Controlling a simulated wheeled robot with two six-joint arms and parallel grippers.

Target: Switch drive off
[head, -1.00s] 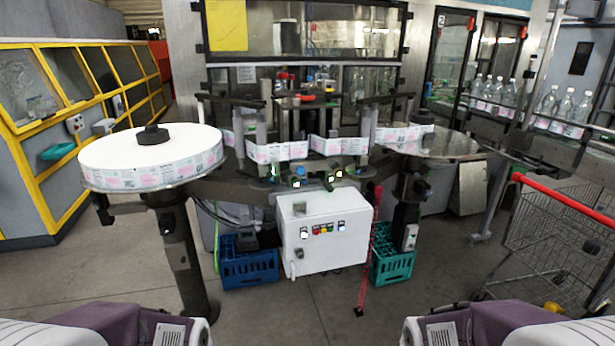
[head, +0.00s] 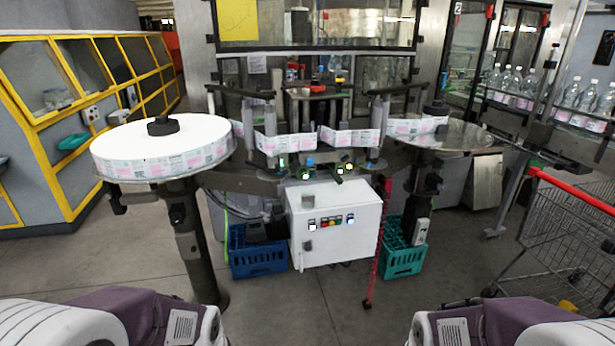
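The reel labeller stands ahead of me, with a white control box (head: 335,243) low in its middle. A short row of small coloured buttons and lights (head: 331,222) runs across the box front, white, red, yellow, green and bluish. A dark latch or handle (head: 307,246) sits on the box's left side. Which control is for the drive is too small to read. A large label reel (head: 130,137) lies on the left turntable. Neither gripper shows; only parts of my two arms are at the bottom corners.
A blue crate (head: 258,261) and a teal crate (head: 402,261) stand on the floor beside the box. A red-handled shopping trolley (head: 570,235) is at the right. A red chain post (head: 376,250) stands right of the box. The floor in front is clear.

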